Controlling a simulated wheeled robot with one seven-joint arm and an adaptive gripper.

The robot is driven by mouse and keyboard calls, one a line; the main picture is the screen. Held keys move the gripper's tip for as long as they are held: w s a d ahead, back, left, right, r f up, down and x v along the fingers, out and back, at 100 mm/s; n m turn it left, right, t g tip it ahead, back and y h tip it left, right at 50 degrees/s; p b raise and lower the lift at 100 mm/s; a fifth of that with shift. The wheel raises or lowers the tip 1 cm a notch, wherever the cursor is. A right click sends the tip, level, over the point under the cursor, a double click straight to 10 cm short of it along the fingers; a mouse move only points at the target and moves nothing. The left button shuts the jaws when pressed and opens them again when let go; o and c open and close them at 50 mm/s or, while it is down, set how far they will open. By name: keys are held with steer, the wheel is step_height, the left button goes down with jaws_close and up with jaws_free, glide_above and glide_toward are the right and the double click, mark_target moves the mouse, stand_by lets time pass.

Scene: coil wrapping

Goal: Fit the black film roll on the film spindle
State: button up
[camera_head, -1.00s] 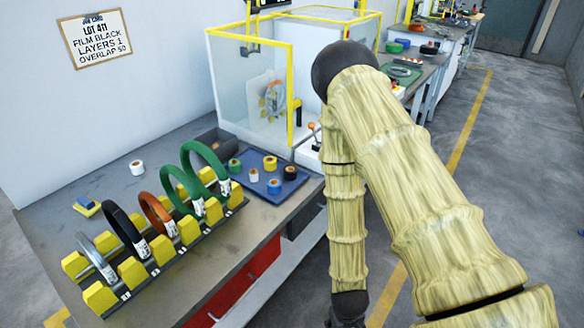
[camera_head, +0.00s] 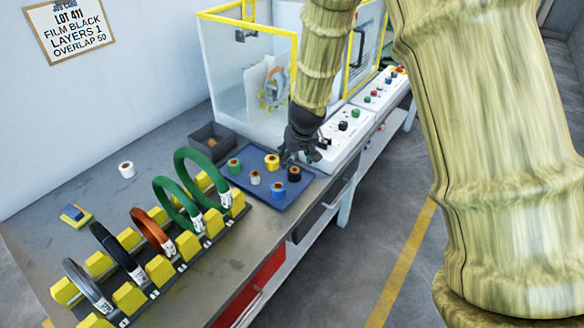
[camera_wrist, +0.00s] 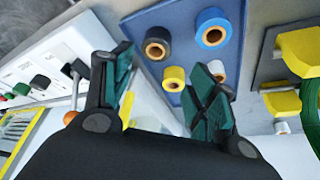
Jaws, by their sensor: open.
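The black film roll (camera_head: 294,177) stands on the blue tray (camera_head: 238,185), near its right edge. In the wrist view the black roll (camera_wrist: 159,35) shows its brown core and lies just beyond the space between my fingertips. My gripper (camera_head: 301,158) is above the right end of the tray, close to the black roll. In the wrist view my gripper (camera_wrist: 163,64) has its dark green fingers spread, with nothing between them. The wrapping machine's clear, yellow-framed enclosure (camera_head: 250,75) stands behind. I cannot make out the film spindle clearly.
Beside the black roll stand a blue roll (camera_head: 276,189), a yellow roll (camera_head: 271,161), a white roll (camera_head: 255,178) and a green roll (camera_head: 234,166). A rack (camera_head: 160,270) of coils is at left. A white control panel (camera_head: 350,125) with knobs adjoins the tray's right side.

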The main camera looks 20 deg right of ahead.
mark_target(294, 171)
steer(key=x, duration=0.4)
steer(key=shift+w+d+f, duration=0.1)
steer(key=shift+d+f, duration=0.1)
steer(key=shift+d, duration=0.05)
steer(key=shift+w+f+p, duration=0.1)
steer(key=shift+f+p, duration=0.25)
steer(key=shift+f, duration=0.25)
steer(key=shift+p+x, duration=0.4)
steer(key=shift+x, duration=1.9)
steer(key=c, duration=0.9)
